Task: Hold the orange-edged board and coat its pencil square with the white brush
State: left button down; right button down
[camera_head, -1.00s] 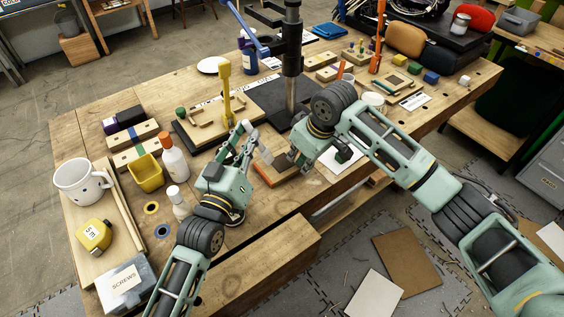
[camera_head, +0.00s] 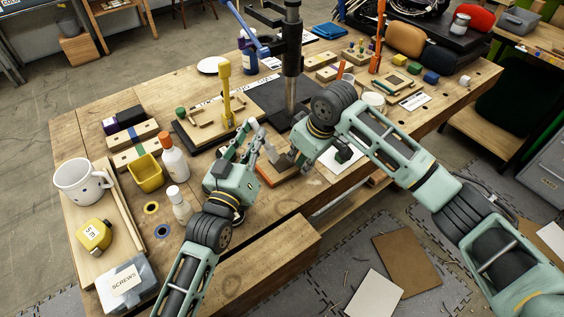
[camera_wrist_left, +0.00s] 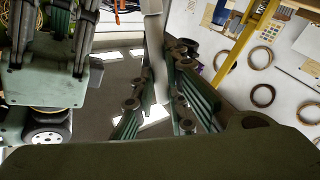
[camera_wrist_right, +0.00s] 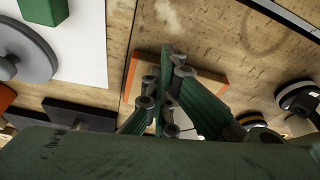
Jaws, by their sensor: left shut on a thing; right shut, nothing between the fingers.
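The orange-edged board (camera_head: 268,182) lies on the workbench near its front edge; in the right wrist view its orange edge (camera_wrist_right: 131,76) shows to the left of my right fingers. My left gripper (camera_head: 255,147) is shut on the white brush (camera_head: 271,153), whose lower end hangs at the board's far left part. The pale brush also shows between the left fingers in the left wrist view (camera_wrist_left: 156,60). My right gripper (camera_head: 291,159) is shut and empty, with its fingertips over the board (camera_wrist_right: 207,79); I cannot tell if they touch it. The pencil square cannot be made out.
A board with a yellow upright clamp (camera_head: 226,95) and a dark post (camera_head: 291,70) stand behind. An orange-capped bottle (camera_head: 174,158), a small white bottle (camera_head: 181,204) and a yellow cup (camera_head: 147,173) stand left. A white sheet (camera_head: 343,157) lies right of the board.

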pick_arm(q)
jog(key=shift+w+d, duration=0.15)
jog(key=shift+d, duration=0.1)
jog(key=shift+w+d, duration=0.55)
jog(key=shift+d, duration=0.25)
jog(key=shift+w+d+f, duration=0.1)
jog(key=shift+w+d, duration=0.4)
jog(key=shift+d, duration=0.25)
jog(key=shift+w+a, duration=0.15)
jog(key=shift+a, duration=0.6)
jog(key=shift+w+a, duration=0.1)
jog(key=shift+a, duration=0.65)
jog(key=shift+r, duration=3.5)
